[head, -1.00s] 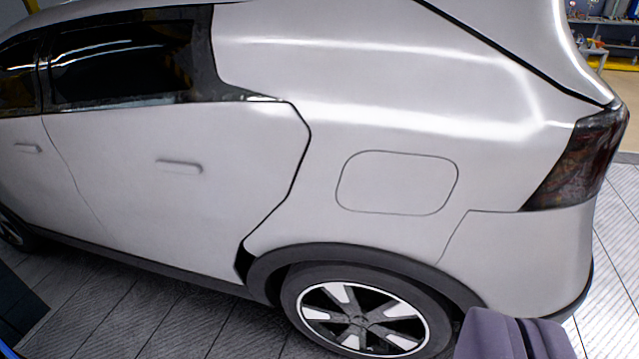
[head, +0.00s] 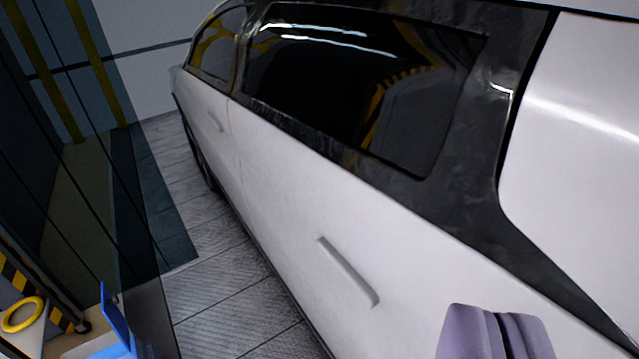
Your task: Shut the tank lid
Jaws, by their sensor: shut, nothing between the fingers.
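My gripper (head: 500,325) shows at the bottom right of the head view as two purple-grey fingers pressed together, shut and empty. It is in front of the rear part of a white car (head: 290,215). The car's side runs from the lower right to the upper left, with a dark window (head: 360,90) and a door handle (head: 348,272). The tank lid is not in view; the rear flank where it sits is outside the picture.
A tiled floor strip (head: 225,285) lies free along the car's left side. Dark glass-like panels (head: 70,190) stand at the left. A bench with a yellow ring (head: 22,314) and a blue item (head: 115,320) is at the lower left.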

